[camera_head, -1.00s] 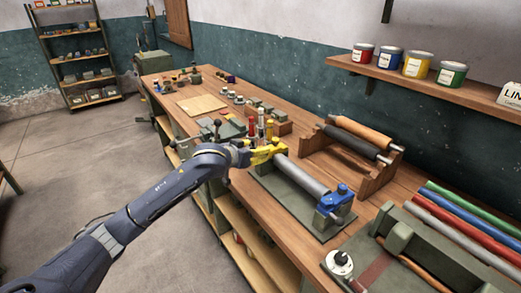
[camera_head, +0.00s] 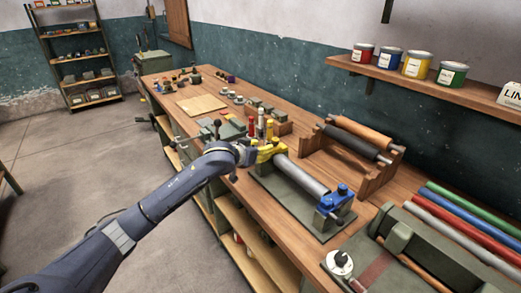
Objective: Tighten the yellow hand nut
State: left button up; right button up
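The yellow end bracket (camera_head: 268,152) stands at the far end of a grey roller (camera_head: 302,176) on a dark green base plate. The yellow hand nut seems to be on this bracket, but I cannot clearly tell it from the bracket, partly behind my gripper. My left gripper (camera_head: 253,153) is at the yellow bracket, reaching in from the left. Its fingers are too small and covered to show whether they are open or shut, or whether they touch the nut. A blue bracket (camera_head: 334,204) with a blue knob holds the roller's near end. My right gripper is not in view.
A wooden stand with two rollers (camera_head: 357,140) is behind the fixture. Small bottles (camera_head: 260,127) stand close beyond the yellow bracket. Coloured rods (camera_head: 470,230) and a green machine (camera_head: 425,245) lie at the near right. The wooden board (camera_head: 202,104) is farther back.

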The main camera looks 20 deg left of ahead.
pick_arm(q)
grip_shut()
jog(key=shift+a+m+h, duration=0.15)
jog(key=shift+m+h, duration=0.15)
jog(key=shift+m+g+h, duration=0.3)
jog(key=shift+m+h, duration=0.1)
jog(key=shift+w+a+r+m+g+h, duration=0.1)
jog(key=shift+m+g+h, duration=0.9)
jog(key=shift+m+h, duration=0.75)
jog(key=shift+m+g+h, duration=1.35)
jog(key=shift+m+g, duration=0.15)
jog(key=shift+m, duration=0.15)
jog(key=shift+m+g+h, duration=0.4)
jog(key=shift+m+g, duration=0.3)
jog(key=o, duration=0.5)
grip_release()
jog(key=shift+w, duration=0.1)
